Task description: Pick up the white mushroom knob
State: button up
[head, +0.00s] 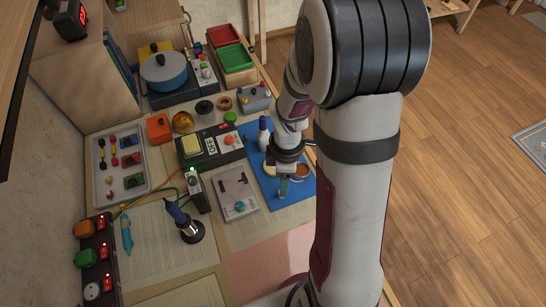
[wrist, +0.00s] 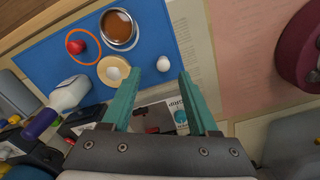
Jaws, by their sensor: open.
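A small white rounded knob (wrist: 164,63) lies on the blue mat (wrist: 65,65) in the wrist view, close to the mat's edge. I take it to be the white mushroom knob; its stem is not clear. My gripper (wrist: 160,80) is open, with its two teal fingers apart. The knob shows between and just beyond the fingertips, and nothing is held. In the head view my gripper (head: 284,184) hangs over the blue mat (head: 284,192). I cannot make out the knob there.
By the knob are a pale wooden disc (wrist: 103,68) with a white centre, a metal bowl (wrist: 133,43) of brown contents, and a red piece (wrist: 75,47) inside an orange ring. A white bottle (wrist: 70,94) with a purple cap is at left.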

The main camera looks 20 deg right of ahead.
jog(key=f, duration=0.5)
jog(key=shift+s+a, duration=0.2)
jog(key=shift+a, duration=0.1)
grip_shut()
